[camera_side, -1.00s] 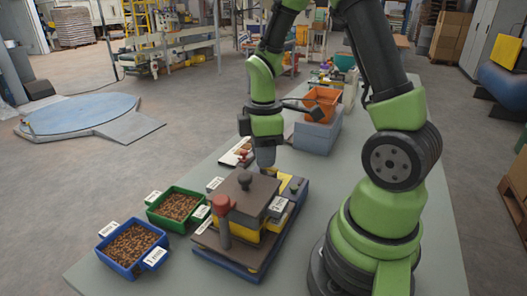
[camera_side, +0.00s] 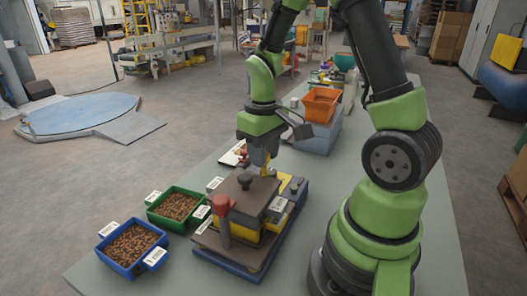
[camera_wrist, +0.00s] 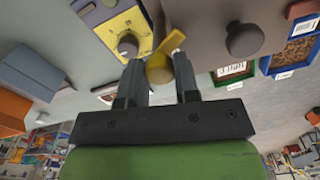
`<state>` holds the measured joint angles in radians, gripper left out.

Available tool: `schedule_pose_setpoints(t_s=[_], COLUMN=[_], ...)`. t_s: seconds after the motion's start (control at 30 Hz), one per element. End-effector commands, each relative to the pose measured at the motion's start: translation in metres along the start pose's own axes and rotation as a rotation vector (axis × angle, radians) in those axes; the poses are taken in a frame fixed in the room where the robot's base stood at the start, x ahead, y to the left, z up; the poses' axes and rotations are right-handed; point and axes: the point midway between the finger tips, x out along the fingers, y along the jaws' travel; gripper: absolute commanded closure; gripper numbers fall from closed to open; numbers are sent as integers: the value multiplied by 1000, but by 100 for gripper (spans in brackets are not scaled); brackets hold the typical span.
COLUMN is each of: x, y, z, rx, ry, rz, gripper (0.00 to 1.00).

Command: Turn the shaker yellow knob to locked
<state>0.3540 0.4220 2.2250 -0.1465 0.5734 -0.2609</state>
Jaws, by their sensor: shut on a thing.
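The shaker (camera_side: 238,200) is a dark grey-topped box with yellow sides on a blue base, on the table. Its yellow knob (camera_wrist: 159,70) is round, with a bar pointing up and to the right in the wrist view. My gripper (camera_wrist: 160,72) is shut on the knob, with one finger on each side. In the side view my gripper (camera_side: 265,166) is down at the back of the shaker. A yellow plate (camera_wrist: 105,28) with a dial shows beside the knob. I cannot read any locked marking.
A red-topped handle (camera_side: 221,205) and a dark round knob (camera_side: 244,181) stand up from the shaker. Green (camera_side: 152,217) and blue (camera_side: 105,250) bins of brown pieces are at left. An orange bin (camera_side: 321,104) sits on a grey-blue one behind.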

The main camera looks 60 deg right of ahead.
Motion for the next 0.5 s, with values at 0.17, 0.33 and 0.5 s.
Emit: schedule_pose_setpoints(t_s=[0.17, 0.33, 0.5], x=[-1, -1, -1], y=[0, 0, 0], z=[0, 0, 0], rx=[164, 306, 419], ry=[1, 1, 1], rz=[0, 0, 0], gripper=[94, 94, 94])
